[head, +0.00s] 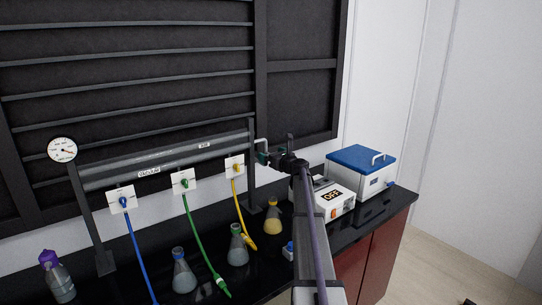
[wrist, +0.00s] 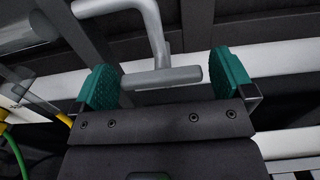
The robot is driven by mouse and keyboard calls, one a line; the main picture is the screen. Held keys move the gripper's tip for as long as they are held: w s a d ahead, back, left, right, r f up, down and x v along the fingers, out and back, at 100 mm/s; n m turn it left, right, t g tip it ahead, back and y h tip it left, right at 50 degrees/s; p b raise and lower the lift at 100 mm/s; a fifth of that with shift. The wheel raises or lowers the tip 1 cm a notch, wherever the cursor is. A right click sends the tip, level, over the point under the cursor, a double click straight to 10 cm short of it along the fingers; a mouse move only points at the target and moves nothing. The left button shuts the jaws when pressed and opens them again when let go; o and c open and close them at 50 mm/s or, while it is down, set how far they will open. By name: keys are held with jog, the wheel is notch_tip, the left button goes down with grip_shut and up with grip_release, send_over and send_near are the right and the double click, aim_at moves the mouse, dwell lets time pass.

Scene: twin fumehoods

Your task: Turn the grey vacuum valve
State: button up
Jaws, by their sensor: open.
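The grey vacuum valve (wrist: 162,78) shows in the wrist view as a T-shaped handle on a bent grey pipe. In the head view, the bent light-grey pipe (head: 261,143) shows at the right end of the rack, partly hidden by my gripper (head: 269,157). In the wrist view my gripper (wrist: 168,85) is open, with green pads on both sides of the crossbar. The crossbar lies lengthwise between the pads. Its left end is very close to the left pad; I cannot tell if they touch. A small gap shows at the right pad.
The rack carries a gauge (head: 62,150) and blue (head: 121,201), green (head: 184,183) and yellow (head: 235,168) hose valves. Several flasks (head: 184,275) stand below on the black bench. A white OFF device (head: 333,202) and a blue-lidded bath (head: 361,172) stand right of my arm.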

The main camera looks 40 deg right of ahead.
jog(key=shift+w, duration=0.4)
jog(key=shift+c, duration=0.5)
jog(key=c, duration=0.7)
